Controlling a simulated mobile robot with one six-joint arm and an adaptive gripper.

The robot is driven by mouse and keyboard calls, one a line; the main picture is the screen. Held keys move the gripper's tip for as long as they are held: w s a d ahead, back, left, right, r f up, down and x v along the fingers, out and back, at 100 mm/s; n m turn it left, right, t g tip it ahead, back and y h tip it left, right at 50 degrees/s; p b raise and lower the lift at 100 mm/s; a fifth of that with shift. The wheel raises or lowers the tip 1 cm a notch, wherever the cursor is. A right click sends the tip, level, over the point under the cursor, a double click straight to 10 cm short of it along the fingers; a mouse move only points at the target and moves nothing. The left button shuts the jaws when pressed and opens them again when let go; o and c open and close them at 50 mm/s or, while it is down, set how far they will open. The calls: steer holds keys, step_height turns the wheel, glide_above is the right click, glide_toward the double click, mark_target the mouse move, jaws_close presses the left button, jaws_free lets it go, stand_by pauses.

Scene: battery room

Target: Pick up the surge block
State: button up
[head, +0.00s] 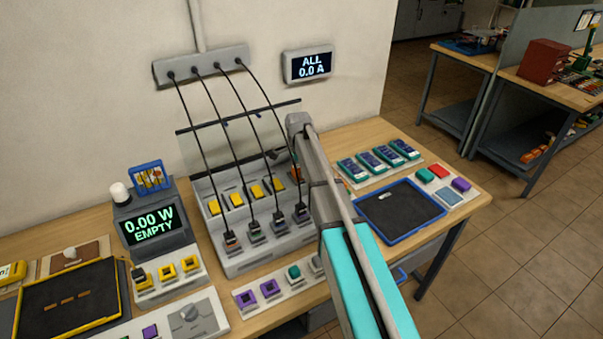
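No block carries a label I can read as surge block, so I cannot tell which one it is. My arm reaches up from the lower right across the bench. Its end, with dark parts of my gripper (279,156), is over the back of the grey rack, mostly hidden behind my arm. Its fingers are not clear, and I see nothing held.
A grey rack (240,262) with yellow parts and several hanging cables stands mid-bench. A blue-edged dark tray (400,208) is at right, with teal modules (370,161) behind it. A meter (150,222) reads 0.00 W EMPTY. A yellow-edged tray (70,300) lies at left.

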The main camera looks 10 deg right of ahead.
steer(key=c, duration=0.7)
steer(key=shift+o, duration=0.2)
steer(key=shift+r, duration=0.2)
steer(key=shift+r+p, duration=0.7)
steer(key=shift+p, duration=0.25)
steer(key=s+a+r+p, duration=0.2)
steer(key=s+r+p, duration=0.9)
steer(key=s, duration=0.2)
steer(key=shift+s+a, duration=0.2)
steer(key=shift+s, duration=0.2)
steer(key=shift+r, duration=0.1)
